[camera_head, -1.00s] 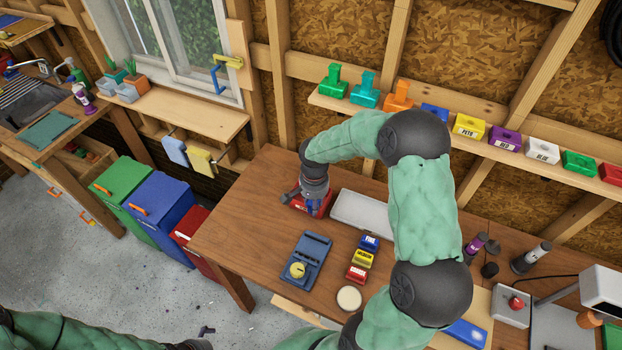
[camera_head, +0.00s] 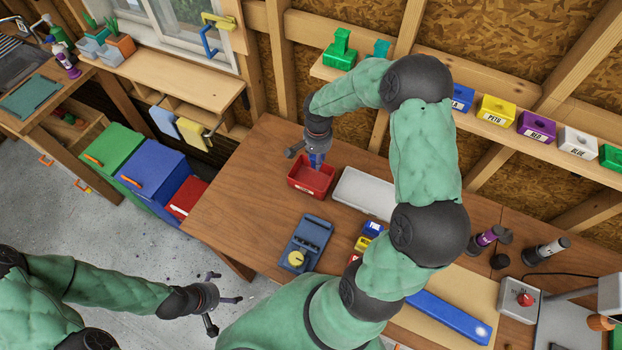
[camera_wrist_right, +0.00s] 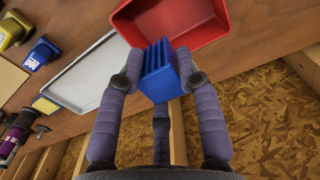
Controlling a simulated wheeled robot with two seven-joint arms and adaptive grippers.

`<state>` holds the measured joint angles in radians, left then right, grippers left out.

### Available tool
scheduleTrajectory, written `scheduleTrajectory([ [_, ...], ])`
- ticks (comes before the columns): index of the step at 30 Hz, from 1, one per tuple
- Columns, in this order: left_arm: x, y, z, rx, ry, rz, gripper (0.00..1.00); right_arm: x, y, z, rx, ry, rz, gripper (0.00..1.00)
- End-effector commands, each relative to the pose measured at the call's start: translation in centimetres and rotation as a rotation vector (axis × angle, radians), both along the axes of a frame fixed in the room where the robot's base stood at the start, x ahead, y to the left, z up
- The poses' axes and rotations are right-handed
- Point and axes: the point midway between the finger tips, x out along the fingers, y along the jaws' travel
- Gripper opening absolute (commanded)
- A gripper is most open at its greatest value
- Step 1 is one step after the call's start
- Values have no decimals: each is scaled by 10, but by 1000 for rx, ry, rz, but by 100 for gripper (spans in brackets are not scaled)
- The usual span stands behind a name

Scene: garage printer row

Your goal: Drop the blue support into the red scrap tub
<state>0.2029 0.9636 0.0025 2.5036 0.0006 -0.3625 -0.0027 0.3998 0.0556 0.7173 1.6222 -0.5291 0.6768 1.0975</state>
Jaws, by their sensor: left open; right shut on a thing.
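The red scrap tub (camera_head: 299,184) stands open on the wooden bench, left of a pale tray. My right gripper (camera_head: 316,158) is shut on the blue support (camera_head: 317,163), at the tub's far edge in the head view. In the right wrist view the blue ribbed support (camera_wrist_right: 160,84) is clamped between both fingers. It overlaps the near rim of the red tub (camera_wrist_right: 205,14) there; its height above the tub is hard to judge. My left gripper (camera_head: 216,302) is open and empty, over the floor off the bench's front left.
The pale tray (camera_head: 365,194) sits right of the tub. A blue-grey device (camera_head: 307,243) with a yellow knob and some small coloured blocks (camera_head: 369,235) lie in front. Coloured blocks line the wall shelf (camera_head: 497,132). The bench's left end (camera_head: 225,212) is clear.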

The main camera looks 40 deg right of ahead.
Motion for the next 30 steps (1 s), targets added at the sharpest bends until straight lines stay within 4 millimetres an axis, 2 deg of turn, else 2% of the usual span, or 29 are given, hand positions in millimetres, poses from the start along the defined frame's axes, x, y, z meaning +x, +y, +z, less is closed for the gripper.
scheduleTrajectory([
  [1, 0, 0, -5, 0, 0, 0, 100, 0, 0, -9, 0, 1, 0, 0],
  [6, 0, 0, -11, 0, 0, 0, 100, 0, -1, -21, 0, -1, -1, 0],
  [15, 0, 0, -11, 0, 0, 0, 100, 0, 0, -23, 0, -1, -1, 0],
  [16, 0, 0, -11, 0, 0, 0, 100, 0, 0, -23, 0, -1, -1, 38],
  [18, 0, 0, -11, 0, 0, 0, 100, 0, 0, -23, 0, -1, -1, 58],
  [19, 0, 0, -11, 0, 0, 0, 100, 0, 0, -23, 0, -1, -1, 62],
  [30, 0, 0, -11, 0, -1, 0, 100, 1, 0, -21, 0, -1, 0, 62],
])
